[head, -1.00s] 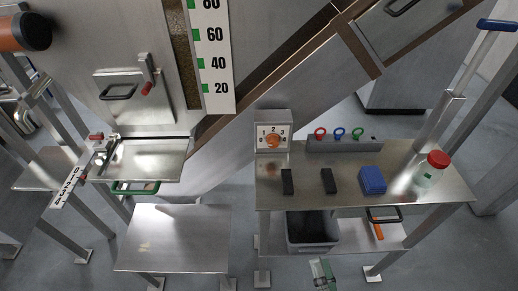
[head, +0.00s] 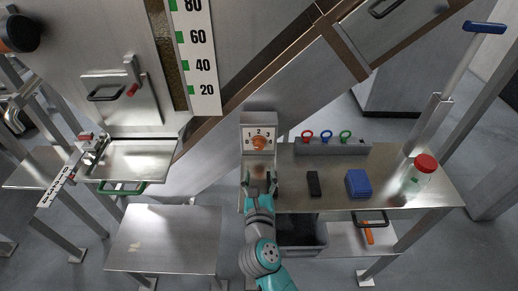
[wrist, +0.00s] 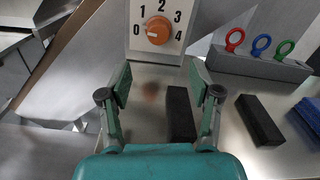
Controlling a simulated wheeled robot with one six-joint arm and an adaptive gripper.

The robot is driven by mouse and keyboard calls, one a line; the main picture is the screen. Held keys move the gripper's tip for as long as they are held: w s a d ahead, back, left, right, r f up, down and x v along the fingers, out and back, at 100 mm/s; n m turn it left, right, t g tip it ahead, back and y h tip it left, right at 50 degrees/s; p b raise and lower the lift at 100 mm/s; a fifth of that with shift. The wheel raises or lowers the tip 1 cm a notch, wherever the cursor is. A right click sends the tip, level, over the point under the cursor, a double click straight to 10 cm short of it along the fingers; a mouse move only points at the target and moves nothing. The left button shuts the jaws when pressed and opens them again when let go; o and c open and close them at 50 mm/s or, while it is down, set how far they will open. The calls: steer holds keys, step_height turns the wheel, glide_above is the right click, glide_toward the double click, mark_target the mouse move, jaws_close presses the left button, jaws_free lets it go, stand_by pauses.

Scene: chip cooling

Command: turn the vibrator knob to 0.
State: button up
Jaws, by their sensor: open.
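The vibrator knob (head: 259,143) is an orange round knob on a pale dial plate (head: 247,132) numbered from 0 at the left over the top to the right. It also shows in the wrist view (wrist: 158,30), with the numbers 0 to 4 around it. I cannot tell clearly which number it points at. My gripper (head: 260,179) is open and empty, in front of and below the knob, over the left end of the metal table. In the wrist view my gripper (wrist: 160,82) has its fingers apart, below the dial and not touching the knob.
A black block (wrist: 180,115) appears between and beyond my fingers; another black block (head: 314,184) and a blue block (head: 358,183) lie to the right. A grey rack (head: 330,147) with red, blue and green rings stands behind. A red-lidded jar (head: 424,166) is at the right.

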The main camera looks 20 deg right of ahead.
mark_target(259, 147)
steer(key=x, duration=1)
steer(key=shift+w, duration=0.45)
steer(key=c, duration=1.1)
